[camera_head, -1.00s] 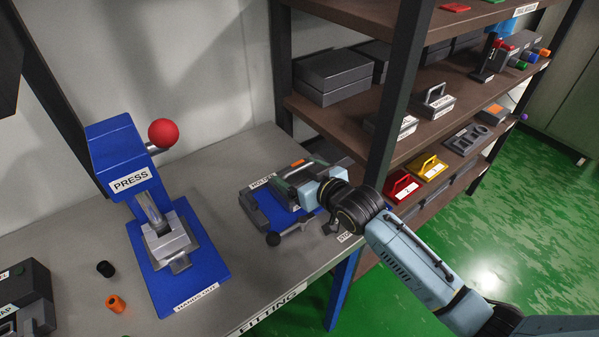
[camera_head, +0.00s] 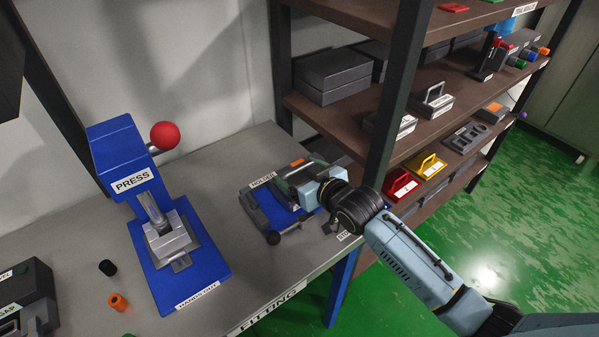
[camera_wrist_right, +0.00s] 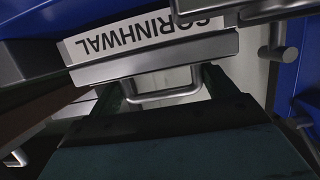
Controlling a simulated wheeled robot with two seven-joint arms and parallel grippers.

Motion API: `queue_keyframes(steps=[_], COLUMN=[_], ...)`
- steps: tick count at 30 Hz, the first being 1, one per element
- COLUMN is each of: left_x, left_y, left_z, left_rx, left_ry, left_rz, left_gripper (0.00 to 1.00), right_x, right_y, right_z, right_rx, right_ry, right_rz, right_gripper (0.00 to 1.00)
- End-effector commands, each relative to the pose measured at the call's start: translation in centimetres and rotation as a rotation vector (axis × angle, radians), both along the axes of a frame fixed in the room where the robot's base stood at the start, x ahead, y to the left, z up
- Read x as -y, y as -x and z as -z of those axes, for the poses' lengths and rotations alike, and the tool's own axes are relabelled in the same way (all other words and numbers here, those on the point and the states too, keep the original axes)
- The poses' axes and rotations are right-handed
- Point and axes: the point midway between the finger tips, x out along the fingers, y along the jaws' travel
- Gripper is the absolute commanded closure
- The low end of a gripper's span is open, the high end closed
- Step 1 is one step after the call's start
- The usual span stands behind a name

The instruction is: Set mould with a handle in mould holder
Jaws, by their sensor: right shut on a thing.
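The mould holder (camera_head: 257,205) is a blue fixture with a "HOLDER" label on the bench, with a clamp rod and black knob at its front. My right gripper (camera_head: 300,180) is over it, coming in from the right, and hides much of its inside. In the right wrist view, the mould (camera_wrist_right: 150,60) is a grey block with a white label and a metal handle (camera_wrist_right: 165,95). The dark fingers of my right gripper (camera_wrist_right: 172,84) are shut on that handle. The mould is at the holder; I cannot tell whether it is fully seated. My left gripper is out of view.
A blue press (camera_head: 125,160) with a red ball stands left of the holder. A black cap (camera_head: 107,268) and an orange piece (camera_head: 117,302) lie farther left. The shelf rack's dark post (camera_head: 392,95) stands close right of the holder.

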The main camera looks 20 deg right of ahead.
Motion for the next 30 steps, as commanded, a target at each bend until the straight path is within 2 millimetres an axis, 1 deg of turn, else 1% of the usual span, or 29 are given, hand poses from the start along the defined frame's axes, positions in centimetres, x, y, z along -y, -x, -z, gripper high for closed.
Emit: queue_keyframes(steps=[1, 2, 16, 17, 20, 21, 25, 26, 30], left_x=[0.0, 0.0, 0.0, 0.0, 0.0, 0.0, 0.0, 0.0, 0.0], left_y=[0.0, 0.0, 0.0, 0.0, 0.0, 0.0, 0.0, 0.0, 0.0], left_z=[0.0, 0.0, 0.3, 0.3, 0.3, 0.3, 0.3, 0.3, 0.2], left_rx=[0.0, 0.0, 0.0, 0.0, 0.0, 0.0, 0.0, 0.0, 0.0], left_ry=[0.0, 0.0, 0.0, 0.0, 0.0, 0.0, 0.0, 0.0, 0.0], left_rz=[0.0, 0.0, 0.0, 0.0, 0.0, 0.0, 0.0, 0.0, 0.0], left_gripper=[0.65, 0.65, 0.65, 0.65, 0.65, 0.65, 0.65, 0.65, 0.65], right_x=[0.0, 0.0, 0.0, 0.0, 0.0, 0.0, 0.0, 0.0, 0.2], right_y=[-0.1, -0.1, -0.1, -0.1, -0.1, -0.1, -0.1, 0.1, 0.5], right_z=[-0.4, -0.4, 0.4, 0.4, 0.4, 0.4, 0.5, 1.0, 0.8], right_rx=[0.01, 0.01, 0.009, 0.009, 0.008, 0.007, 0.004, -0.007, -0.006], right_ry=[-0.004, -0.004, -0.003, -0.003, -0.003, -0.002, -0.001, 0.001, 0.001], right_rz=[0.0, 0.0, 0.0, 0.0, 0.0, 0.0, 0.0, 0.0, 0.0], right_gripper=[0.74, 0.74, 0.74, 0.15, 0.02, 0.0, 0.0, 0.0, 0.0])
